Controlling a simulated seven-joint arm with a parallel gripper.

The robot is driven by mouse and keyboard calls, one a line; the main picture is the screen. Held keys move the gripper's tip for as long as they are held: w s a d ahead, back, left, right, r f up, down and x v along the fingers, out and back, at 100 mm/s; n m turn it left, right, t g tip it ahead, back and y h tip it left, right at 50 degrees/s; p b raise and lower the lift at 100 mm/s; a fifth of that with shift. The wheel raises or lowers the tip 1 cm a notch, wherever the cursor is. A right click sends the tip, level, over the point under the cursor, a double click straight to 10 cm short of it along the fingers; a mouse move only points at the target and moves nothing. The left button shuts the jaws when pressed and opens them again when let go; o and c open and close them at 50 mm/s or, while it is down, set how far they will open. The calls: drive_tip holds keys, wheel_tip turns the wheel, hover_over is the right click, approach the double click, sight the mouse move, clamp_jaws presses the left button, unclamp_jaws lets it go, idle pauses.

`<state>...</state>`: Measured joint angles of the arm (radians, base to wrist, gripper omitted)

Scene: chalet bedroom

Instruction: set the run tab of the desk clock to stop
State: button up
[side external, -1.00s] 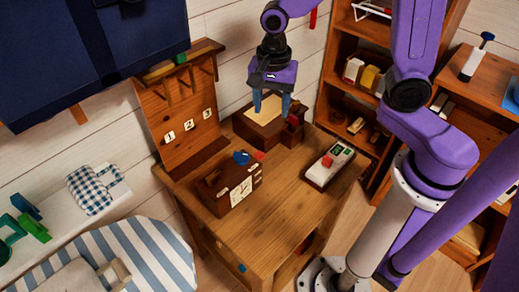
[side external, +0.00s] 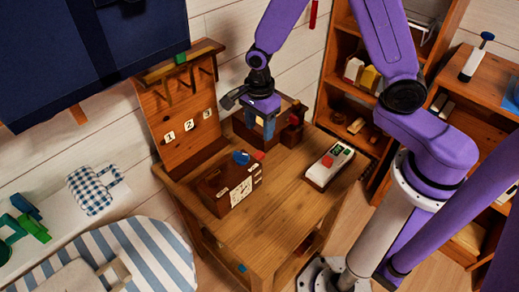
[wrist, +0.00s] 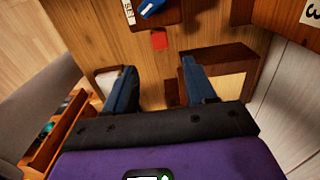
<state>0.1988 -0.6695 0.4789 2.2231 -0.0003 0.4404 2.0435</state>
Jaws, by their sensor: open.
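The desk clock (side external: 223,196) is a dark brown box with a white dial, standing on the wooden desk. A blue piece (side external: 241,157) sits on its top, and a small red tab (side external: 259,155) shows at its back right edge. In the wrist view, part of the clock (wrist: 172,15) shows at the top with a SET label, and the red tab (wrist: 159,40) lies ahead of my fingers. I cannot tell which piece is the run tab. My gripper (side external: 267,129) is open and empty, behind the clock and above the desk, apart from the red tab.
A white device with a red button (side external: 318,174) is on the desk's right. A numbered peg board (side external: 178,106) rises at the back left.

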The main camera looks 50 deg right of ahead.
sight(259, 154)
wheel_tip(259, 154, down, 10)
drive_tip(key=shift+r, duration=0.15)
idle(0.4)
clamp_jaws()
